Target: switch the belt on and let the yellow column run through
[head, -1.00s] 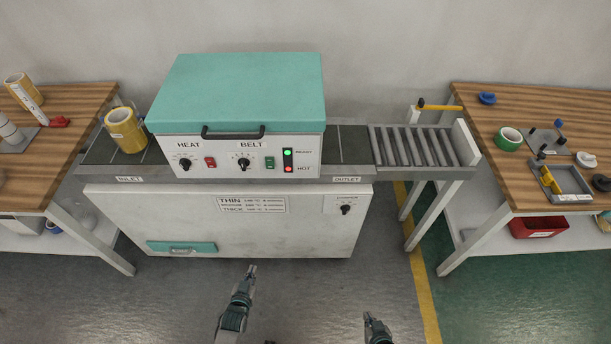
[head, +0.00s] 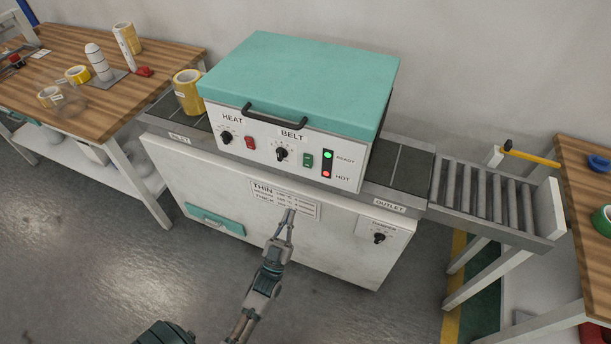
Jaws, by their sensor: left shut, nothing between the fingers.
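The yellow column (head: 188,92) of tape stands upright on the inlet end of the belt (head: 160,106), left of the teal-lidded heater box (head: 305,80). The front panel has a belt dial (head: 282,153) with a green switch (head: 308,161) to its right. A heat dial (head: 226,137) and a red switch (head: 250,142) are to the left. The READY light (head: 328,155) shows green and the HOT light (head: 327,174) red. My left gripper (head: 288,216) is shut and empty, pointing up in front of the THIN/THICK label, below the switches. My right gripper is out of view.
A black lid handle (head: 275,118) sticks out above the panel. The outlet rollers (head: 485,192) lie to the right, with a yellow-handled tool (head: 530,154) behind them. Wooden tables (head: 90,70) stand at both sides. The floor in front is clear.

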